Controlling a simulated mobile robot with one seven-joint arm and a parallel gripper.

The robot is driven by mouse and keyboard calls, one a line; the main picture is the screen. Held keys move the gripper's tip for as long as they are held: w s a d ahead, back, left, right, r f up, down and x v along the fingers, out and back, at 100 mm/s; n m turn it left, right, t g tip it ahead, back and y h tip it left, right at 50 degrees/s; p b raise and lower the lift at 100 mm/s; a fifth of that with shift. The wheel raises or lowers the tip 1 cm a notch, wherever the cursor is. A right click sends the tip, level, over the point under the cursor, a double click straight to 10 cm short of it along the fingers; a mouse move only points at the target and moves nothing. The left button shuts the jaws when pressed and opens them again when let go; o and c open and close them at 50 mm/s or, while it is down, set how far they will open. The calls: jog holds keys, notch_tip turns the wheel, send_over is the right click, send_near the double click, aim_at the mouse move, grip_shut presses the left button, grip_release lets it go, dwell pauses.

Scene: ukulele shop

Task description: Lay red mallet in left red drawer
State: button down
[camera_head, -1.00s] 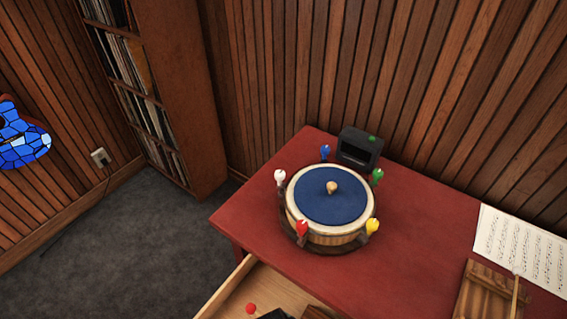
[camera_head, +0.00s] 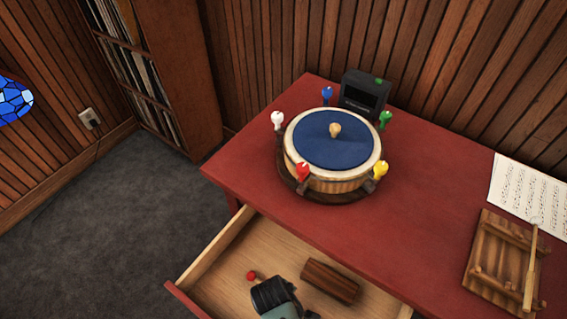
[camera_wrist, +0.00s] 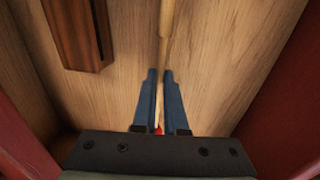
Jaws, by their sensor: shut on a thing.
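The red mallet's round red head (camera_head: 251,276) shows beside my gripper (camera_head: 277,298) in the head view, over the open drawer (camera_head: 215,258). In the wrist view my gripper (camera_wrist: 160,74) is shut on the mallet's pale handle (camera_wrist: 165,28), which runs up between and beyond the blue fingers. A bit of red shows low between the fingers there. The drawer's pale wood floor (camera_wrist: 225,55) is beneath. I cannot tell whether the mallet touches it. Most of the handle is hidden in the head view.
A dark brown wooden block (camera_head: 330,281) lies in the drawer; it also shows in the wrist view (camera_wrist: 78,30). On the red desk (camera_head: 430,190) stand a drum (camera_head: 333,165) with coloured pegs, a black device (camera_head: 365,94), sheet music (camera_head: 525,195) and a wooden rack (camera_head: 490,255) holding a pale mallet.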

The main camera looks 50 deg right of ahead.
jog(key=shift+f, duration=0.45)
jog(key=c, duration=0.9)
grip_release()
jog(key=shift+r, duration=0.15)
jog(key=r, duration=0.4)
jog(key=a+r+p, duration=0.1)
jog(key=r, duration=0.3)
jog(key=a+r+p, duration=0.1)
jog(key=r, duration=0.3)
jog(key=shift+s+a+r, duration=0.25)
